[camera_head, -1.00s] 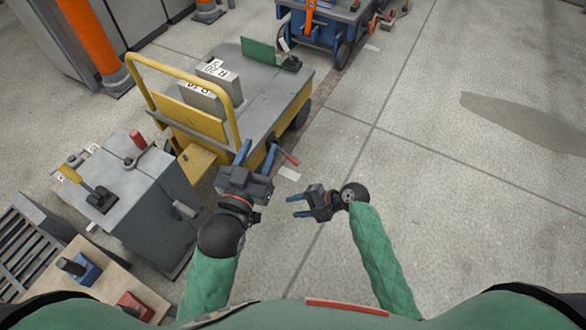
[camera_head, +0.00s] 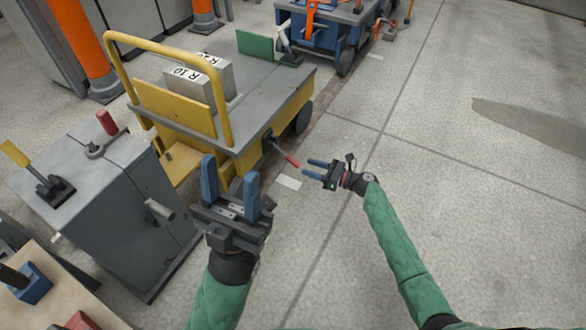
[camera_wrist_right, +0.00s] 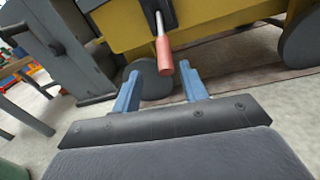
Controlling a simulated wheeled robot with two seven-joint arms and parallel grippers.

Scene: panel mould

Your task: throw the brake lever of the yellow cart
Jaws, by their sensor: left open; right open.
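The yellow cart (camera_head: 245,137) has a grey top and a yellow push handle. Its brake lever, with a red grip (camera_head: 286,154), sticks out from the cart's near side, low down. In the right wrist view the red grip (camera_wrist_right: 164,55) hangs from a dark bracket, just beyond and between my fingertips. My right gripper (camera_head: 312,168) is open and empty beside the red grip, its blue fingers pointing at it; no contact is clear. It also shows in the right wrist view (camera_wrist_right: 164,78). My left gripper (camera_head: 230,170) is open and empty in front of the cart.
A grey cabinet (camera_head: 115,215) with a yellow-handled lever (camera_head: 35,170) and a red-handled lever (camera_head: 108,125) stands at the left. Boxes (camera_head: 190,84) lie on the cart. A blue cart (camera_head: 325,40) stands behind. Floor to the right is clear.

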